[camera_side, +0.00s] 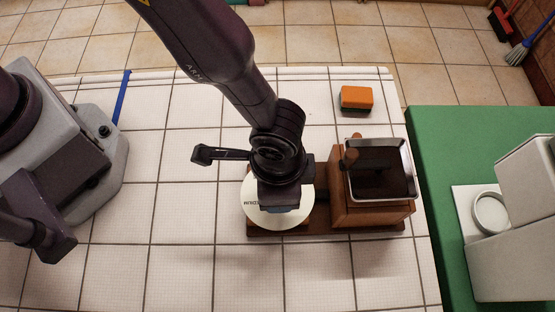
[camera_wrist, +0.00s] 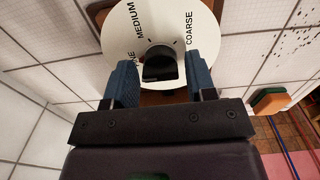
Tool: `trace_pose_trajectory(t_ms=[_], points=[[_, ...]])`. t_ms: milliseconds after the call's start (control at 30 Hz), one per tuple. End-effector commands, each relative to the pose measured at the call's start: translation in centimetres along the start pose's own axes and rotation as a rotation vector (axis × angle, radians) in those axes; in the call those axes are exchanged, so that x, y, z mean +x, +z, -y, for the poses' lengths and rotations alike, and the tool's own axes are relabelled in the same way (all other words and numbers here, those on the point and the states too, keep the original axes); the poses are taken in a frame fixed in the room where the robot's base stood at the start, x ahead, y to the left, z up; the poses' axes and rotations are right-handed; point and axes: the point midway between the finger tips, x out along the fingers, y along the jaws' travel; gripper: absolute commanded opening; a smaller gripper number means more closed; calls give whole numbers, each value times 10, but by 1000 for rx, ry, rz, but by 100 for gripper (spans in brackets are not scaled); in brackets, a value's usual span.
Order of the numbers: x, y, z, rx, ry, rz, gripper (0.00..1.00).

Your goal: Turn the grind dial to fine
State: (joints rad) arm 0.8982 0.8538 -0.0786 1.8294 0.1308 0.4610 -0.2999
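The grind dial is a round white plate (camera_side: 262,218) at the left end of the wooden grinder base. In the wrist view the dial plate (camera_wrist: 200,30) shows MEDIUM at upper left, COARSE at right and a partly hidden word ending in "NE" at left. Its black knob (camera_wrist: 160,64) stands in the middle; I cannot tell which label it points to. My gripper (camera_wrist: 165,82) is open, with one blue-padded finger on each side of the knob and gaps between. In the side view my gripper (camera_side: 283,208) is over the dial and hides the knob.
A wooden box with a metal-rimmed opening (camera_side: 378,205) stands right of the dial. An orange and green sponge (camera_side: 356,98) lies behind it. A green surface (camera_side: 450,150) with a pale machine (camera_side: 520,220) is at right. The white tiles in front are clear.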

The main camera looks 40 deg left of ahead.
Motion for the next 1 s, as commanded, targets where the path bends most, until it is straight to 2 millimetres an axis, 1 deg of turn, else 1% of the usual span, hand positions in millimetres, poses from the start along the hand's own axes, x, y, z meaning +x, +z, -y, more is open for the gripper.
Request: trace_pose_trajectory(t_ms=[300,367,433,567,800,900,1000], points=[[0,0,0,2,-1,1,60],[-3,0,0,2,-1,0,60],[-10,0,0,2,-1,-1,60],[-33,0,0,2,0,-4,60],[-87,-1,0,2,0,-4,60],[-105,0,0,2,0,-4,60],[-118,0,0,2,0,-2,60]])
